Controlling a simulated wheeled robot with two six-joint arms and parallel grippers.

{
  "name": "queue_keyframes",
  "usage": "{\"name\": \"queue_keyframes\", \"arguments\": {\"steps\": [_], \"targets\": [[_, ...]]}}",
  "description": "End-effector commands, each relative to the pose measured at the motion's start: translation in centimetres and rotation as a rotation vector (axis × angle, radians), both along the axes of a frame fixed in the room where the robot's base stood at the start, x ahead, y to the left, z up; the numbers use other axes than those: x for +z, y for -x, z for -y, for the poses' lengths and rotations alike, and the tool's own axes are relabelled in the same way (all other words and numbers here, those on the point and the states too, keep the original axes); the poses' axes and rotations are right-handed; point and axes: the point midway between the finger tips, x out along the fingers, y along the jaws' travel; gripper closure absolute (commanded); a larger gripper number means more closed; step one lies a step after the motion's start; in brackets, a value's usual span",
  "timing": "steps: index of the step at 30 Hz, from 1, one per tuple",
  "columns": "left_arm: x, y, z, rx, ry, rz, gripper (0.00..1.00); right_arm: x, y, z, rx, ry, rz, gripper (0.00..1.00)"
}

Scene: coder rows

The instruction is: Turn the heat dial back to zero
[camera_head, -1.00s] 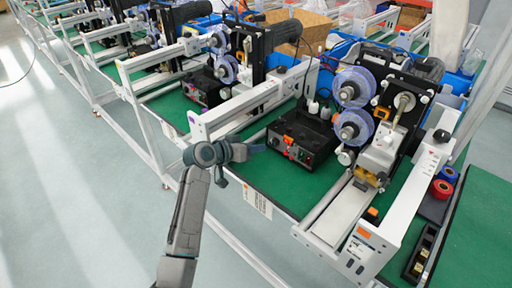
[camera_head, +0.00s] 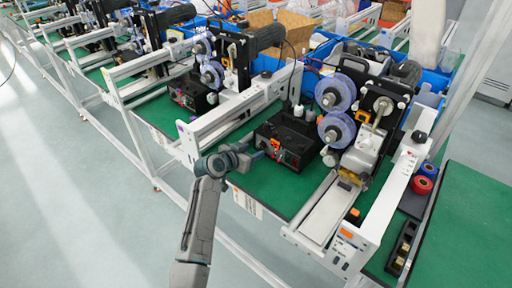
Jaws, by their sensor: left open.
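A black control box (camera_head: 297,130) stands on the green bench top near the middle of the view. Its front panel carries small orange and red parts; the heat dial is too small to make out among them. My left gripper (camera_head: 261,150) is at the left end of this front panel, with its fingers pointing toward it. It is open, and no object shows between the fingers. I cannot tell whether it touches the panel. My left gripper hides part of the panel's left side. My right gripper is not in view.
A white rail (camera_head: 245,105) runs behind and left of my gripper. Right of the box stands a machine with purple reels (camera_head: 336,128) and a white guide plate (camera_head: 322,208). Red and blue rolls (camera_head: 423,182) lie at right. The floor at left is clear.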

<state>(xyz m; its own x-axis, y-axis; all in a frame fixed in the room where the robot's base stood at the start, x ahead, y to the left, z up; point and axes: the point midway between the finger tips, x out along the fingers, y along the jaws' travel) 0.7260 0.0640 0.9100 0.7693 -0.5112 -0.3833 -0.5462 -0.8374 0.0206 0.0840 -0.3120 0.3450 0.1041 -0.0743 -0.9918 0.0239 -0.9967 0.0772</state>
Motion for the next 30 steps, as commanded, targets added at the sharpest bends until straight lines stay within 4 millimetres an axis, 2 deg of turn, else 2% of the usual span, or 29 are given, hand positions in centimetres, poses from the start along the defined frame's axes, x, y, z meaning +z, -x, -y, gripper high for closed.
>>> {"name": "queue_keyframes", "arguments": {"steps": [7, 19, 26, 30], "targets": [[-1.0, -2.1, 1.4, 0.000, 0.001, -0.001, 0.53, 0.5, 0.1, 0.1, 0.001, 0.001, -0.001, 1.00], [-1.2, -2.5, 1.7, 0.000, 0.001, -0.001, 0.53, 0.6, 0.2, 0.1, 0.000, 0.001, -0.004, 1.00], [-1.3, -2.5, 1.6, 0.000, 0.001, -0.001, 0.97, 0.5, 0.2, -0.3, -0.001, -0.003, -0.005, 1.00], [-1.3, -2.5, 1.6, 0.001, 0.018, -0.013, 0.97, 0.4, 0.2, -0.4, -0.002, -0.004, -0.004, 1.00]]}}
